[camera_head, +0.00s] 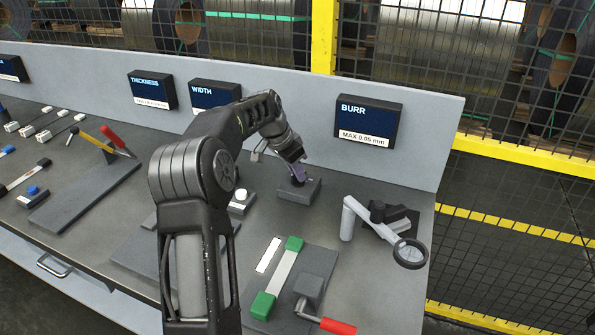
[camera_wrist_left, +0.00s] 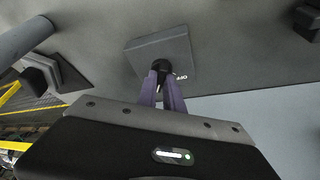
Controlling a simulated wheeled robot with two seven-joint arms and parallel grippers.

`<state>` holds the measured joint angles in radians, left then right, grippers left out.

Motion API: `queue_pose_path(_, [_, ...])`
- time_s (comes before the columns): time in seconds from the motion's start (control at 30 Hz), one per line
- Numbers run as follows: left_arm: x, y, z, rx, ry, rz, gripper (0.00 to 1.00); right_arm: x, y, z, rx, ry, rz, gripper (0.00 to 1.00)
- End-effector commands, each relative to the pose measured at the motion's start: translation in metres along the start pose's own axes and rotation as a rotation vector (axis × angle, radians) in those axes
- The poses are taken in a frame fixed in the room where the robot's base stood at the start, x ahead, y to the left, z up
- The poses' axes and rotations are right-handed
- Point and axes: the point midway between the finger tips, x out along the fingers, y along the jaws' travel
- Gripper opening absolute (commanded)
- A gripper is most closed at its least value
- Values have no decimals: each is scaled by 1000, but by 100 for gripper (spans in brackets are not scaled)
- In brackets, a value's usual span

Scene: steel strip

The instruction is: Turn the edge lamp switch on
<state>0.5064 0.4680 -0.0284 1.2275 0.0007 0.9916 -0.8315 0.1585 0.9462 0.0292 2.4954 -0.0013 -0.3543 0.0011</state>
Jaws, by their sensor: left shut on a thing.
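A small grey switch box (camera_head: 312,188) sits on the bench near the back panel, below the BURR display. In the left wrist view the box (camera_wrist_left: 185,50) carries a black knob (camera_wrist_left: 161,65) and a partly hidden white label. My left gripper (camera_head: 297,178) reaches down to it from above. Its purple fingers (camera_wrist_left: 160,82) are closed around the knob. The fingers hide part of the knob, so its turned position is hard to tell. My right gripper is in neither view.
A grey post with a ring magnifier (camera_head: 409,253) stands to the right, beside a black block (camera_head: 398,217). In front is a fixture with green blocks (camera_head: 292,244) and a red-handled clamp (camera_head: 337,326). The BURR display (camera_head: 368,124) is mounted behind.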

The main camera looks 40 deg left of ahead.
Motion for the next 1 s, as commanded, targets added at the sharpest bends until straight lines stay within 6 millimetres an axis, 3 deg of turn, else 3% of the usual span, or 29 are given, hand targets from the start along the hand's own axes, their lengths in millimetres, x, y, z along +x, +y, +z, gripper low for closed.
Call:
queue_pose_path(0.33, [0, -1, 0, 141, -1, 58, 0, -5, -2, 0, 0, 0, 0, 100])
queue_pose_path(0.8, [0, -1, 0, 161, -2, 64, 0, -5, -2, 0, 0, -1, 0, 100])
queue_pose_path(0.83, [0, -1, 0, 161, -2, 64, 12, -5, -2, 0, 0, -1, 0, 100])
queue_pose_path(1.0, [0, -1, 0, 160, -2, 64, 26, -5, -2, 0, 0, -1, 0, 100])
